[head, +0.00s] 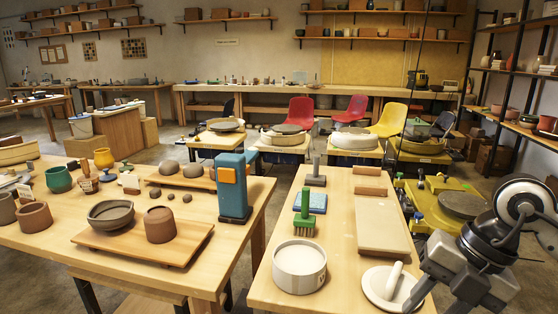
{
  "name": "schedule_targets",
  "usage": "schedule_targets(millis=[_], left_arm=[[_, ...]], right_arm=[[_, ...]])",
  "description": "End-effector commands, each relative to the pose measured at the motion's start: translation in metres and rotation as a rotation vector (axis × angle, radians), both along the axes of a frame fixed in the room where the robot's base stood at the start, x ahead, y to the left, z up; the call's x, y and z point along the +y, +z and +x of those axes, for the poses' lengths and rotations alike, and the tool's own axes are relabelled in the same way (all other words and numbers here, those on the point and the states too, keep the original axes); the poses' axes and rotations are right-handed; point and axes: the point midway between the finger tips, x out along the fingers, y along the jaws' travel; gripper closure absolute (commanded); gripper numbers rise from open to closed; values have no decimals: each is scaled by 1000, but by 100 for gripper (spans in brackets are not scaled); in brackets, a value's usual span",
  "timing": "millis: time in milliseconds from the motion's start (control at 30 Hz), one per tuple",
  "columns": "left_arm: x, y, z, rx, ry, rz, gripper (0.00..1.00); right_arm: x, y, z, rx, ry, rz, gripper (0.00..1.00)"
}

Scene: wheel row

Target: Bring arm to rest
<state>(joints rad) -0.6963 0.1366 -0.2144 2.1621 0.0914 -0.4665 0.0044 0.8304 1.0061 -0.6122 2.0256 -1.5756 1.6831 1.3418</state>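My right arm comes in from the right side of the head view. Its grey gripper (438,303) points down at the lower right, by the right edge of the near right table (340,192). The fingers look spread with a gap between them, and nothing shows between them. Their tips are at or past the bottom edge of the picture. A white dish with a pestle (377,291) is just left of the gripper; I cannot tell whether they touch. My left arm and gripper are not in view.
The near right table holds a white bowl (299,268), a green brush (304,216) and a long beige board (382,223). A yellow pottery wheel (432,205) stands behind my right arm.

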Motion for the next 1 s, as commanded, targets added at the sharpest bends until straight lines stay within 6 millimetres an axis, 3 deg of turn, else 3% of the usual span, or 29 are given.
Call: schedule_targets(millis=[267, 433, 533, 633, 667, 733, 800, 867, 900, 1000], left_arm=[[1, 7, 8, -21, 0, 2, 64], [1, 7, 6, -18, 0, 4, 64], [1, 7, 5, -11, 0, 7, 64], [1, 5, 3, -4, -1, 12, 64], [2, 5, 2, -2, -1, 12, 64], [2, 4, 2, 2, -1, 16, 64], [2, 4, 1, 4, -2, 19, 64], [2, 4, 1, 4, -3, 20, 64], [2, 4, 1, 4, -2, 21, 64], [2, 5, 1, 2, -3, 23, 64]], right_arm=[[86, -9, -27, 42, 176, 411, 63], [156, 14, -51, 60, 193, 917, 63], [181, 42, -48, 46, 22, 1316, 63], [172, 50, -21, 19, -339, 1626, 63], [164, 44, -12, 13, -475, 1685, 63], [141, 13, 6, 12, -827, 1750, 63], [117, -36, 12, 37, -1181, 1714, 63], [103, -78, 5, 77, -1425, 1632, 63], [96, -104, -4, 110, -1559, 1565, 63], [87, -159, -34, 202, -1811, 1388, 63]])
